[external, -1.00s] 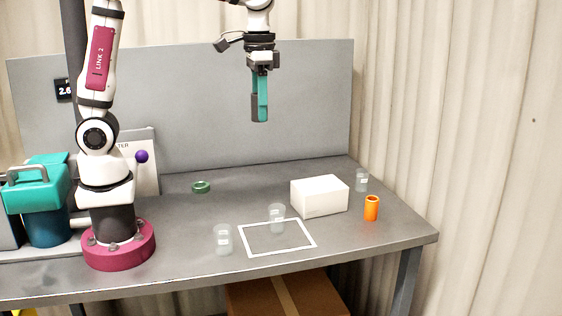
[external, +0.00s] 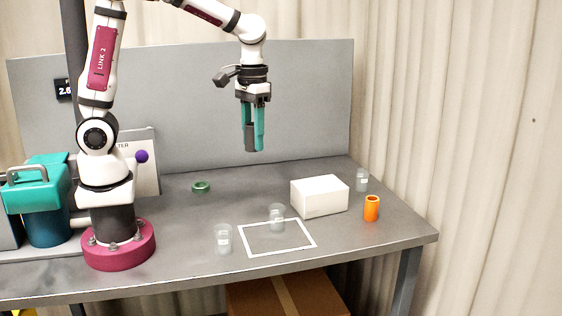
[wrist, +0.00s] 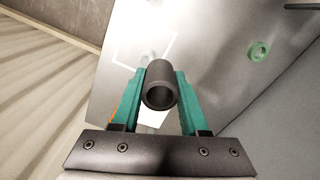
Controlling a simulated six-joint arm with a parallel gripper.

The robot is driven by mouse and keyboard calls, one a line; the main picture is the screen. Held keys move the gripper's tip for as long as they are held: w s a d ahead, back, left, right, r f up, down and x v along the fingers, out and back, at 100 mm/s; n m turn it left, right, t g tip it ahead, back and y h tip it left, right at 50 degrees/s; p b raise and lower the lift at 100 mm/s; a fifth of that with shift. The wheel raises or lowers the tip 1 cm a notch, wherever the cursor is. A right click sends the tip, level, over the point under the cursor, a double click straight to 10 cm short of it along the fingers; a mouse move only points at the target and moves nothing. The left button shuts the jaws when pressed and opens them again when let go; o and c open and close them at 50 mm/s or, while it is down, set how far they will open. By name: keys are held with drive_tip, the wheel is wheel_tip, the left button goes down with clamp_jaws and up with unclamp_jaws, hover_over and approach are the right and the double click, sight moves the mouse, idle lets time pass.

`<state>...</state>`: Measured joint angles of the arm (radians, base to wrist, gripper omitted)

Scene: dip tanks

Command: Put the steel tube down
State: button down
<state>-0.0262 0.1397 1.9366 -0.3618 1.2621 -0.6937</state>
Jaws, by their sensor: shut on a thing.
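The steel tube (external: 250,137) is dark grey and hangs roughly upright in the air above the table. My gripper (external: 252,145) is shut on it, with a teal finger on each side. In the wrist view the tube (wrist: 161,85) shows its open round end between the two fingers. Its lower end is well clear of the table top in the external view.
A white outlined square (external: 277,237) is marked on the table (external: 190,274). Clear cups (external: 223,240) stand near it and behind the white box (external: 320,196). An orange tube (external: 372,208) stands at right, a green ring (external: 201,187) lies at left.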

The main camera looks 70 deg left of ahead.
drive_tip(key=s+a+f+n, duration=0.2)
drive_tip(key=s+f+n, duration=0.45)
drive_tip(key=f, duration=0.35)
hover_over(227, 210)
drive_tip(key=shift+n, duration=0.25)
drive_tip(key=f, duration=0.7)
drive_tip(key=shift+d, duration=0.25)
drive_tip(key=shift+a+f, duration=0.15)
drive_tip(key=shift+f, duration=0.95)
drive_tip(key=shift+a+f, duration=0.15)
drive_tip(key=shift+f, duration=0.9)
drive_tip(key=shift+c, duration=2.1)
unclamp_jaws()
drive_tip(key=shift+f, duration=0.1)
